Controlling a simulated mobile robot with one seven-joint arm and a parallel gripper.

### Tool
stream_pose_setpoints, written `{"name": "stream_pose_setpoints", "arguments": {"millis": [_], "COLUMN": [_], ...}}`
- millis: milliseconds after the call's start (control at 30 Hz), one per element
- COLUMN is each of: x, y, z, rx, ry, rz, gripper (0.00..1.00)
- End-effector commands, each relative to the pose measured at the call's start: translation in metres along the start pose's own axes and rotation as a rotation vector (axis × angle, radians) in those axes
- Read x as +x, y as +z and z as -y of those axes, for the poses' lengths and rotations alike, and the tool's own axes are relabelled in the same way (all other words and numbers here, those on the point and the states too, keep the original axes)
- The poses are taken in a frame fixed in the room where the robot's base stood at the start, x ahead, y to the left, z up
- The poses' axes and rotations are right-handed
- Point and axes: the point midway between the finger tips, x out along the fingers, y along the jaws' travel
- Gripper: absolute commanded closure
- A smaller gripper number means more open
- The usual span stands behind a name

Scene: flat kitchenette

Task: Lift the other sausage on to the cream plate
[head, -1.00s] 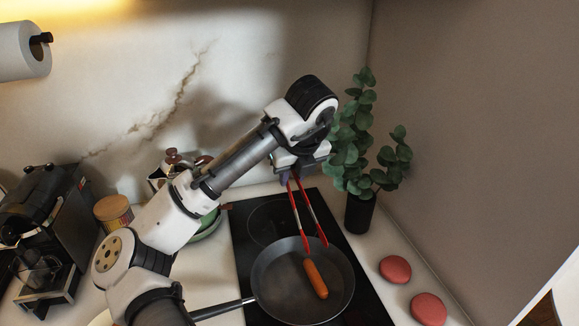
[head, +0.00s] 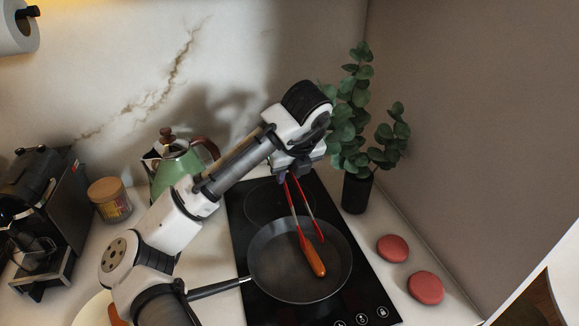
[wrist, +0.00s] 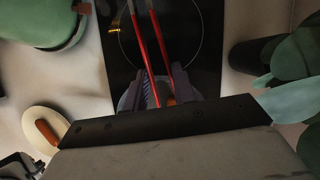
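My gripper (head: 286,177) is shut on the red tongs (head: 293,196) and points them down into the pan (head: 270,285). In the wrist view the tongs (wrist: 161,45) run between the gripper fingers (wrist: 163,92). Their arms are spread apart. An orange-brown sausage (head: 315,261) lies in the pan; one tong arm overlaps its far end, the other is to its right. I cannot tell whether they touch. The cream plate (head: 88,312) is at the lower left, partly hidden by my arm, with another sausage (head: 116,316) on it. The plate (wrist: 30,118) also shows in the wrist view.
The pan sits on a black hob (head: 237,212), its handle (head: 215,289) pointing left. A green kettle (head: 176,167), a jar (head: 110,200) and a coffee machine (head: 40,220) stand left. A potted plant (head: 357,190) and two red round objects (head: 392,248) (head: 425,287) are right.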

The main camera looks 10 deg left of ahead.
Motion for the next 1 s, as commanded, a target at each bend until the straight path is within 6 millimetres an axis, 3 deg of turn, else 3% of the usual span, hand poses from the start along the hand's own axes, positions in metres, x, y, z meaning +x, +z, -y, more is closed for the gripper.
{"name": "stream_pose_setpoints", "arguments": {"millis": [100, 400, 967, 1000], "x": [0.016, 0.038, 0.044, 0.044], "y": [-0.006, -0.015, -0.018, -0.018], "z": [-0.001, -0.001, -0.001, -0.001], "rx": [0.0, 0.0, 0.001, 0.001], "ry": [0.0, 0.0, 0.0, 0.0], "rz": [0.001, 0.001, 0.001, 0.001], "gripper": [0.77, 0.77, 0.75, 0.8]}}
